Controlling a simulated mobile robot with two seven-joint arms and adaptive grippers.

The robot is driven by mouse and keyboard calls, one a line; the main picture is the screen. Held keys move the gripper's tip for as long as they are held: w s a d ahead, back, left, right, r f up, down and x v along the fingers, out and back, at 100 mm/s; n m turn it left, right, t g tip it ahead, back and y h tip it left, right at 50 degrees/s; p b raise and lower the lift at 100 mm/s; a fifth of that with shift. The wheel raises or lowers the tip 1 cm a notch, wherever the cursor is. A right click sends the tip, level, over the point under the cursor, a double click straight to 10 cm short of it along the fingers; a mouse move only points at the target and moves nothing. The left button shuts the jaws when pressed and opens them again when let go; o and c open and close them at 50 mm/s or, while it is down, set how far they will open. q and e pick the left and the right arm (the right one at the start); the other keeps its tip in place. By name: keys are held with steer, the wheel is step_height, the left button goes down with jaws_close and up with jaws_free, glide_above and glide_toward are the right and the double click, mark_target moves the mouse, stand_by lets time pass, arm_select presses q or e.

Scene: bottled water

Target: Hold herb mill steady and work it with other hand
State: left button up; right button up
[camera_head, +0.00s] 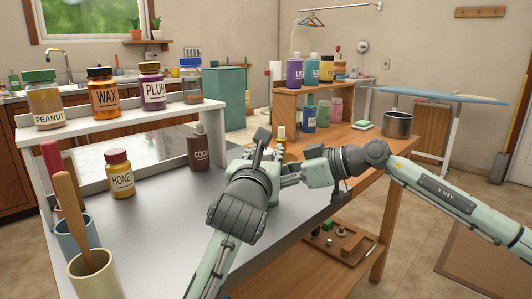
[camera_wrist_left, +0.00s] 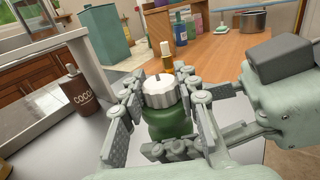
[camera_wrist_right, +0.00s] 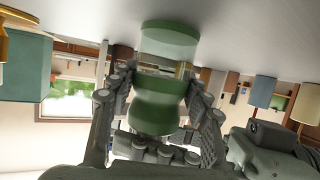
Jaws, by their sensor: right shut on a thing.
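In the head view my grippers and wrists hide most of the mill.
A cocoa bottle (camera_head: 200,150) and a honey jar (camera_head: 120,175) stand left of the arms. Several jars line the white shelf (camera_head: 135,122). A steel pot (camera_head: 397,125) stands on the wooden table.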

arm_select(q)
steer(key=c, duration=0.6)
steer(key=shift+o, duration=0.2)
steer(key=shift+d+n+y, duration=0.1)
steer(key=shift+n+y, duration=0.6)
steer(key=shift+y, duration=0.4)
steer(key=shift+n+y, duration=0.9)
steer(key=shift+y, duration=0.5)
steer(key=o, duration=1.2)
steer(key=shift+h, duration=0.3)
